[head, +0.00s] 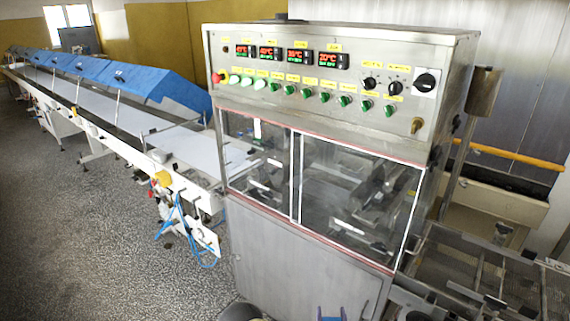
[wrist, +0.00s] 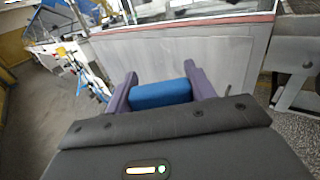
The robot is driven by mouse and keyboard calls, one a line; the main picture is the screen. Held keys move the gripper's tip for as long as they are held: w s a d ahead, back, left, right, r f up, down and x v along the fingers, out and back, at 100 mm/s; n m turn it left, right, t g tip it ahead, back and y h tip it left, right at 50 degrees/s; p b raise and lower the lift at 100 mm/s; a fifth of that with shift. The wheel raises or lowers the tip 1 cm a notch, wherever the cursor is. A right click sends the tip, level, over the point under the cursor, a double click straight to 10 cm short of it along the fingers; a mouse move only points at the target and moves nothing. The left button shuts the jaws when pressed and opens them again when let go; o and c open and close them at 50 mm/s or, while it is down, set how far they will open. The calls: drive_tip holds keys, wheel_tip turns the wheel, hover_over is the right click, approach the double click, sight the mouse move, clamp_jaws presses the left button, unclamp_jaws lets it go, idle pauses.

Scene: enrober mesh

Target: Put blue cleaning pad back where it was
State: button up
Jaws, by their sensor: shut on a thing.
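The blue cleaning pad (wrist: 160,94) is in the wrist view, a small blue block between the two purple fingers of my gripper (wrist: 162,82). My gripper is shut on it, one finger at each side. The pad is held in front of the grey lower panel of the enrober (wrist: 200,55). In the head view a small blue shape (head: 331,314) shows at the bottom edge; it is too cut off to tell whether it is the pad or my gripper. The pad's underside is hidden.
The enrober cabinet (head: 300,245) has clear windows and a control panel (head: 320,75). A long conveyor (head: 190,145) with blue covers runs left, with blue hoses (head: 180,230) below. A metal mesh frame (head: 490,270) stands right. The speckled floor (head: 90,240) at left is clear.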

drive_tip(key=shift+y, duration=0.3)
drive_tip(key=s+f, duration=0.1)
drive_tip(key=d+f, duration=0.1)
drive_tip(key=s+f, duration=0.1)
drive_tip(key=shift+s+d+f+b, duration=0.3)
drive_tip(key=shift+s, duration=0.05)
drive_tip(key=shift+n, duration=0.3)
